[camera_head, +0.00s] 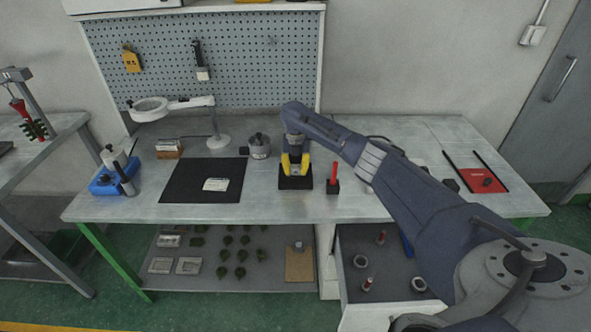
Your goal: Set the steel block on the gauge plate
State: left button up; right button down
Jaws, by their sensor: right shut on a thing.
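My right gripper (295,166) reaches in from the right and points down, its yellow fingers shut on a small greyish thing, probably the steel block (295,169), which the fingers mostly hide. It is directly above a small black square plate (296,184) on the bench, likely the gauge plate. I cannot tell whether the block touches the plate. My left gripper is not in view.
A red upright piece in a dark base (333,186) stands close right of the black plate. A metal pot (259,146) and black mat (178,182) lie left. A red tray (477,180) is far right. The front bench strip is clear.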

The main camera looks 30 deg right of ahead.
aim_at(295, 167)
jog(key=c, duration=1)
grip_release()
jog(key=shift+f, duration=0.1)
notch_tip(295, 167, up, 12)
jog(key=shift+r, duration=0.15)
